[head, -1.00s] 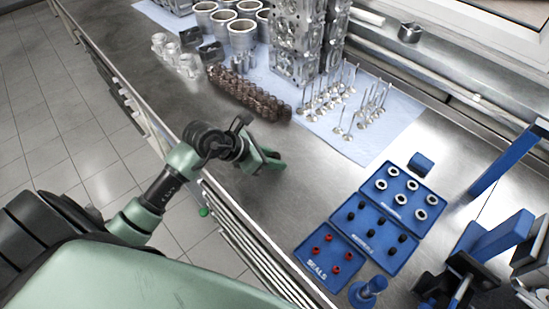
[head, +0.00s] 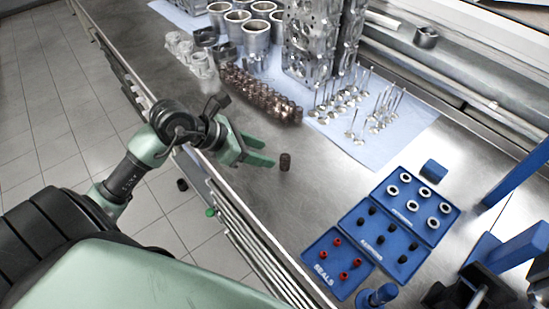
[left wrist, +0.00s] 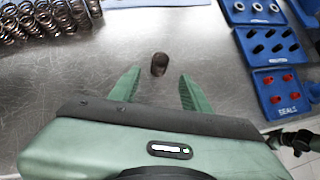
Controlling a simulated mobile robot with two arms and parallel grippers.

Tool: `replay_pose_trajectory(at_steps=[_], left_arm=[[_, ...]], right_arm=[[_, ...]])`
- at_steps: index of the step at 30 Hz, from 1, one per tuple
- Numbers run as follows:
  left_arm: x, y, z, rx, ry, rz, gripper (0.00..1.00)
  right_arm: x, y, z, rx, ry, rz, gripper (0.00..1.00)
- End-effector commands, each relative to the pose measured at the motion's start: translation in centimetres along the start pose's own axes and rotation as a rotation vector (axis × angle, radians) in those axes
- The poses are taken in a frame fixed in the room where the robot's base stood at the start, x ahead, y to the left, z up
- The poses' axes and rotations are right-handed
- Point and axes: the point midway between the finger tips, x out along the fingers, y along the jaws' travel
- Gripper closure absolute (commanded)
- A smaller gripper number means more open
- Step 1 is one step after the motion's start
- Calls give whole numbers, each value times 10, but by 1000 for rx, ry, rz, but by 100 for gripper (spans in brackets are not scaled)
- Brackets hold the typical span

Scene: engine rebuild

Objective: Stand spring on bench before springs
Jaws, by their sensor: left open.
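A single dark copper-brown spring (head: 285,161) stands upright on the bare steel bench (head: 240,192), apart from the rows of springs (head: 258,93) behind it. My left gripper (head: 268,152) is open, with its green fingers pointing at the lone spring from the left and a small gap between. In the left wrist view the spring (left wrist: 159,64) stands just beyond the open fingertips (left wrist: 160,78), roughly centred between them, and nothing is held. The rows of springs (left wrist: 45,18) show at the upper left there. My right gripper cannot be made out.
Blue trays of seals (head: 337,262), keepers and retainers lie to the right, with a blue block (head: 434,170) behind them. Valves (head: 356,105) stand on a pale blue cloth (head: 385,150) at the back. The bench around the lone spring is clear.

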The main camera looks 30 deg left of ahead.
Motion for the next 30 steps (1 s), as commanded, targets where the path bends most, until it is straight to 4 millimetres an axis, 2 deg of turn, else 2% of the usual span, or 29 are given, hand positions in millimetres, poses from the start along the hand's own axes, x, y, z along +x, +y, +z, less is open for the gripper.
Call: replay_pose_trajectory(at_steps=[3, 8, 30], left_arm=[[-16, 1, -2, -1, 1, 2, 53], [-26, 0, 0, -1, 0, 0, 53], [-27, 0, 0, -1, 0, 0, 53]], right_arm=[[4, -1, 0, 1, 0, -1, 52], [6, -1, 0, 1, 0, -1, 52], [5, 5, -2, 1, 4, 6, 52]])
